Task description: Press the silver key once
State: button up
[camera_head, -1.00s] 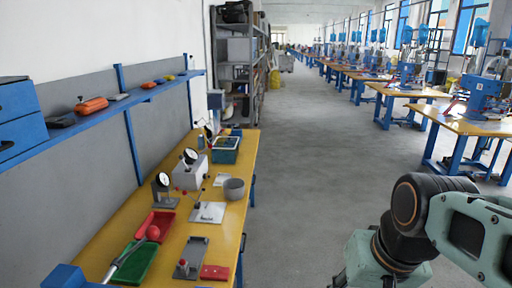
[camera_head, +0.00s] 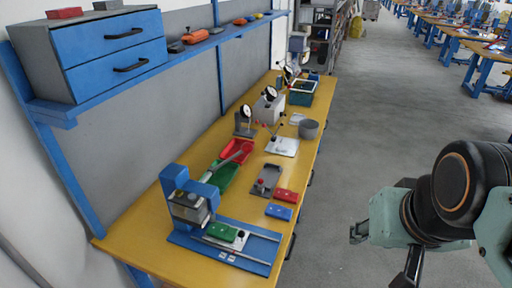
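I cannot make out a silver key for certain at this size. A blue press-like machine (camera_head: 188,197) with a grey head stands at the near end of the yellow workbench (camera_head: 160,250). At its foot is a blue base (camera_head: 262,245) with pale rails, a green block (camera_head: 222,232), a silver plate (camera_head: 238,241) with a dark knob, and small pale marks on the front edge. My arm is at the right, over the floor, well apart from the bench. What seems to be my gripper (camera_head: 359,232) shows small at its left end; its opening is unclear.
Behind the machine are a green tray (camera_head: 222,178), a red tray (camera_head: 243,148), a grey fixture (camera_head: 266,180), red (camera_head: 286,195) and blue (camera_head: 279,212) blocks, dial gauges and a grey cup (camera_head: 309,129). A blue drawer unit (camera_head: 110,48) sits on the shelf. The aisle floor is clear.

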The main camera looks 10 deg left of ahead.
aim_at(192, 196)
jog(key=k+j+u, duration=0.7)
jog(key=k+l, duration=0.05)
jog(key=l, duration=0.05)
